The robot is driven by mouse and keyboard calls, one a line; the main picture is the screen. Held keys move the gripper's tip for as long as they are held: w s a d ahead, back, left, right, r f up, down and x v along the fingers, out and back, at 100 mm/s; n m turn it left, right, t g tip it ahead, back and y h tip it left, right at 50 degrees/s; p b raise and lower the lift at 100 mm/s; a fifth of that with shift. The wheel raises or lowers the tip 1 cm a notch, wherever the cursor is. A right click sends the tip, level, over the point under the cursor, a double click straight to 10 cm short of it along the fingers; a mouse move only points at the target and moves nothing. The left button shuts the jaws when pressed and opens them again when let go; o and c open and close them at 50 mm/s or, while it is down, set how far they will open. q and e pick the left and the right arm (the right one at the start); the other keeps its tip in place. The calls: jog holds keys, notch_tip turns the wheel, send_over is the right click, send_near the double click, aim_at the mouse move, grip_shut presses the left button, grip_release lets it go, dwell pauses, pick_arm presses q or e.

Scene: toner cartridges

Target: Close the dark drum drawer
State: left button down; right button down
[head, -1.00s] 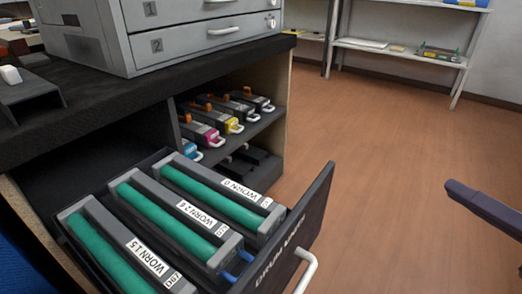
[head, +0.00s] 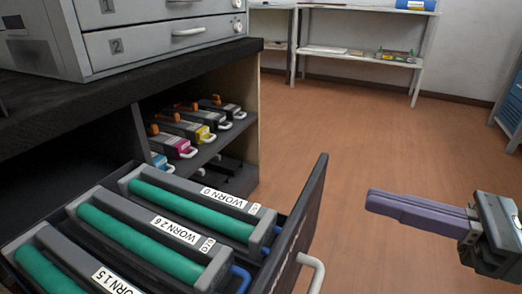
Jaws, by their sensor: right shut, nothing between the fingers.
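The dark drum drawer (head: 312,207) is pulled out of the black-topped cabinet at the lower left. Its white handle (head: 315,272) is on the outer face of its front panel. Inside lie several grey drum units with green rollers, including one labelled WORN 0 (head: 195,210) and one labelled WORN 2.6 (head: 145,243). My right gripper (head: 372,202) is shut and empty, to the right of the drawer front and apart from it, with its fingers pointing left. My left gripper is not in view.
A cabinet shelf (head: 208,150) holds several toner cartridges with coloured ends. Shelves (head: 350,55) stand at the back wall. The brown floor (head: 350,130) right of the drawer is clear.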

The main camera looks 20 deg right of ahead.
aim_at(316, 184)
jog(key=x, duration=0.5)
jog(key=shift+w+a+b, duration=0.15)
jog(key=shift+w+b, duration=0.05)
jog(key=shift+b, duration=0.1)
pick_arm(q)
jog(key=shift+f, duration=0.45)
